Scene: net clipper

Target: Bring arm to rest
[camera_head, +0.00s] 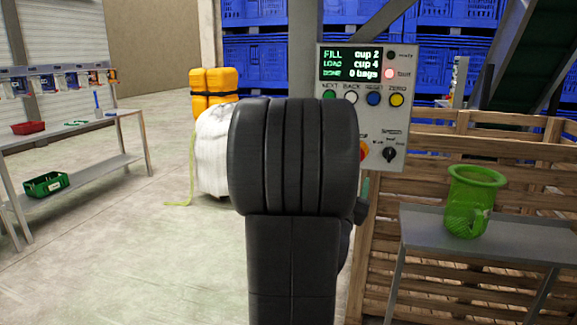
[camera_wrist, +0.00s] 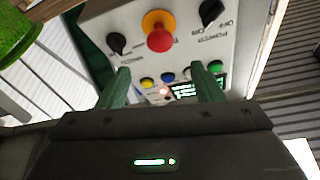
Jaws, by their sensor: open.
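My gripper (camera_wrist: 160,68) shows in the wrist view as two dark green fingers, spread apart with nothing between them. The fingers point at the control panel (camera_wrist: 120,20), which appears upside down there. A red knob on a yellow base (camera_wrist: 159,32) lies beyond the fingertips, and the row of coloured buttons shows between the fingers. I cannot tell whether the fingers touch the panel. The panel's screen (camera_head: 350,66) reads FILL cup 2, LOAD cup 4, DONE 0 bags.
A red lamp (camera_head: 390,74) glows on the panel. A green mesh container (camera_head: 468,210) stands on a grey table (camera_head: 530,240) at right, before a wooden crate (camera_head: 500,130). A white sack (camera_head: 212,150) stands behind my arm.

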